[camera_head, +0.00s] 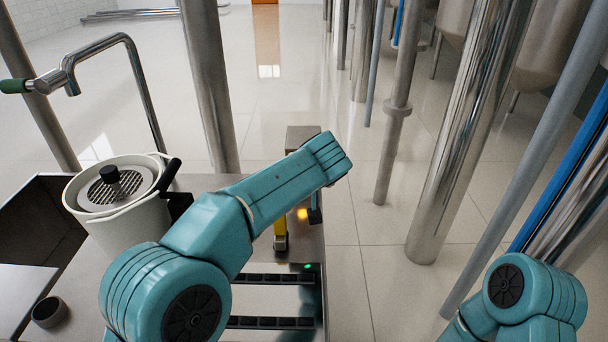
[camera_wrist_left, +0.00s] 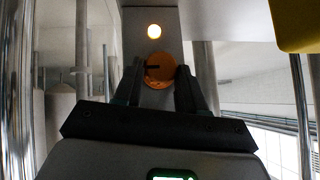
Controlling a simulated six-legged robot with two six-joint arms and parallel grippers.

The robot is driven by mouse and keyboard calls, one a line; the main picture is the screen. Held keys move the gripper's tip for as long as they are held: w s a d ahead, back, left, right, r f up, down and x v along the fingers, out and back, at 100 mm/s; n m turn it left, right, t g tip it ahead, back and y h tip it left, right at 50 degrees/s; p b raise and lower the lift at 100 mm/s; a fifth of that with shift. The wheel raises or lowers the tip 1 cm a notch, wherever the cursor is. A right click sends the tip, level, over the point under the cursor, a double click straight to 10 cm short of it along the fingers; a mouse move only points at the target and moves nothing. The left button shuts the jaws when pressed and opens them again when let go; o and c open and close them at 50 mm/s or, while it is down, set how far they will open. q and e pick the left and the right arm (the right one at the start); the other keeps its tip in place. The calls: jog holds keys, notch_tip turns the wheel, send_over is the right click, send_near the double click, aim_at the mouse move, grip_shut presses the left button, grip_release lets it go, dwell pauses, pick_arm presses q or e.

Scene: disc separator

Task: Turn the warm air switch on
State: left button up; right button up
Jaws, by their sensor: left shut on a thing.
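The switch is a round orange knob (camera_wrist_left: 158,72) with a dark mark lying about level, on a grey panel face in the left wrist view. A lit warm-coloured lamp (camera_wrist_left: 154,31) sits just above it. My left gripper (camera_wrist_left: 160,76) is shut on the knob, with one dark finger at each side. In the head view my left arm reaches over the bench and covers the knob; a grey box top (camera_head: 303,135) and an orange glow (camera_head: 302,214) show beside the arm. My right gripper is out of view; only part of my right arm shows at the lower right.
A white pot with a grated lid (camera_head: 113,187) stands left of my left arm. A yellow part (camera_head: 280,229) stands on the steel bench, near a small green light (camera_head: 307,266). Steel pipes (camera_head: 468,130) rise at the right. Tiled floor (camera_head: 300,90) lies open behind.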

pick_arm(q)
jog(key=shift+f, duration=0.15)
jog(key=o, duration=1)
jog(key=shift+o, duration=0.2)
jog(key=shift+s, duration=0.1)
jog(key=v, duration=1.6)
jog(key=shift+r+p, duration=0.2)
jog(key=shift+p, duration=0.15)
jog(key=shift+s, duration=0.2)
